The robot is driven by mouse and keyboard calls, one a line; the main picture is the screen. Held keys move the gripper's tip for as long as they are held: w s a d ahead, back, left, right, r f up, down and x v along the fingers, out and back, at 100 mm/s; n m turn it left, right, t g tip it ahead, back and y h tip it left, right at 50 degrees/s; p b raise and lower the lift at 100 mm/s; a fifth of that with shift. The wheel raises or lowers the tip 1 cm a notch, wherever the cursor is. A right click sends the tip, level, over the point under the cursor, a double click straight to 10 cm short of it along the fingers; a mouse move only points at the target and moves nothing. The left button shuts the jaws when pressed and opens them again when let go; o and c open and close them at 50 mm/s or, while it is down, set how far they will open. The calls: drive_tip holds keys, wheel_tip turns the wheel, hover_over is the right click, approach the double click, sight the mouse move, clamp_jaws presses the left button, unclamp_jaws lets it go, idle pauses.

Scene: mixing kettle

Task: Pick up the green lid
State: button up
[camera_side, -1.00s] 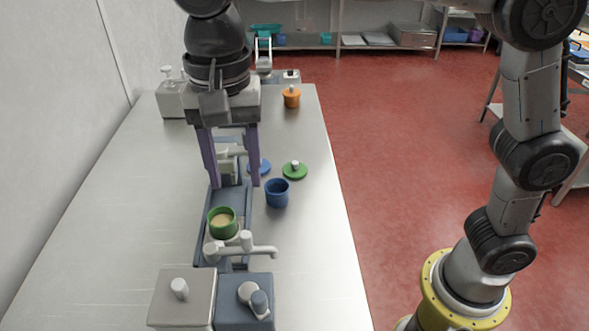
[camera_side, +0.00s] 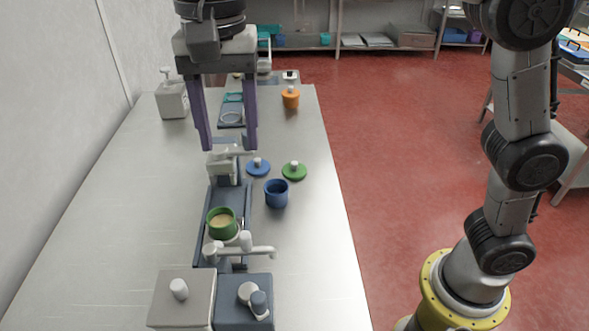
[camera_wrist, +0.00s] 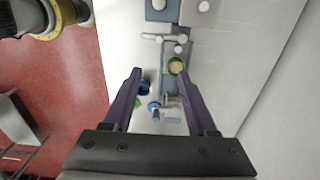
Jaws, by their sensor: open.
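In the wrist view a sliver of green (camera_wrist: 137,102) beside the left finger seems to be this lid, mostly hidden. My gripper (camera_side: 228,149) is open and empty, pointing down, above and to the left of the green lid in the side view. Its two purple fingers also show wide apart in the wrist view (camera_wrist: 160,70). Nothing is between the fingertips.
A blue cup (camera_side: 277,194) stands just in front of the green lid. A green cup (camera_side: 222,223) with tan contents sits on the blue-grey station with white taps. An orange lidded cup (camera_side: 291,98) stands farther back. The table is bare right of the green lid.

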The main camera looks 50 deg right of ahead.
drive_tip(key=w+d+m, duration=0.5)
drive_tip(key=w+d, duration=0.5)
drive_tip(key=d, duration=0.3)
drive_tip(key=m, duration=0.4)
hover_over(294, 163)
wheel_tip(294, 163, down, 23)
drive_tip(key=shift+d+r, duration=0.1)
drive_tip(key=shift+d, duration=0.05)
drive_tip(key=shift+f, duration=3)
clamp_jaws()
